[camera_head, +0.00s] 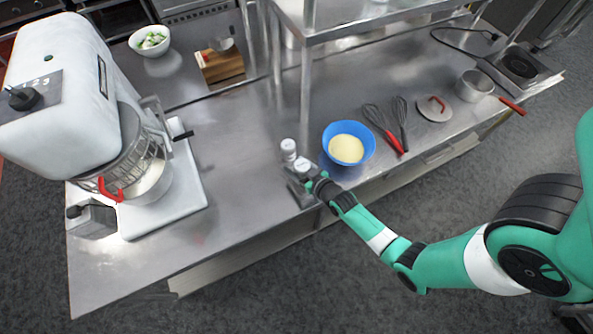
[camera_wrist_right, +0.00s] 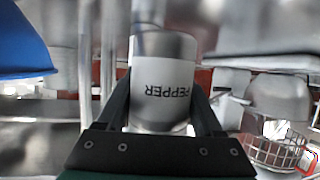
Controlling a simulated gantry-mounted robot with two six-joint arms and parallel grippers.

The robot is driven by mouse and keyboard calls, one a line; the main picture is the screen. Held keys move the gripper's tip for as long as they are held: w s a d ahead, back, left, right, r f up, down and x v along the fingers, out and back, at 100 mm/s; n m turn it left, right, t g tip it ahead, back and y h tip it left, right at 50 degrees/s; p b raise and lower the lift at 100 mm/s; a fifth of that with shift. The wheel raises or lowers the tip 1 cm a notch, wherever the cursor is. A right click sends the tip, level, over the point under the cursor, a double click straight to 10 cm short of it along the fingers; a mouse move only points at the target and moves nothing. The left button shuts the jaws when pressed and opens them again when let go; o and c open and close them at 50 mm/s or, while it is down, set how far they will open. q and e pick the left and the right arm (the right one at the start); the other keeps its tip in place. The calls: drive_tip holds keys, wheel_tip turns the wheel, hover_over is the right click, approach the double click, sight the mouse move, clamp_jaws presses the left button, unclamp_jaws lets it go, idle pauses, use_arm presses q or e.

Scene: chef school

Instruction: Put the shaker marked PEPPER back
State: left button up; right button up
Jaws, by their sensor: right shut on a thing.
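My right gripper (camera_head: 302,182) is at the front edge of the steel counter, left of the blue bowl. It is shut on a shaker (camera_head: 302,166) with a pale body. In the right wrist view this shaker (camera_wrist_right: 162,85) sits between the two fingers (camera_wrist_right: 162,110), and its label reads PEPPER, upside down in the picture. A second, similar shaker (camera_head: 288,148) stands just behind and left of it. I cannot tell whether the held shaker touches the counter. My left gripper is not in view.
A blue bowl (camera_head: 367,134) with pale yellow contents stands close to the right. Two whisks (camera_head: 385,125), a lid (camera_head: 434,108) and a saucepan (camera_head: 472,86) lie farther right. A large mixer (camera_head: 70,90) stands left. The counter (camera_head: 235,165) between mixer and shakers is clear.

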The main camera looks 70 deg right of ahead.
drive_tip(key=shift+w+d+f+b, duration=0.15)
drive_tip(key=shift+f+b, duration=0.9)
drive_tip(key=shift+f, duration=0.65)
drive_tip(key=shift+f, duration=0.2)
drive_tip(key=o, duration=1.5)
drive_tip(key=shift+o, duration=0.2)
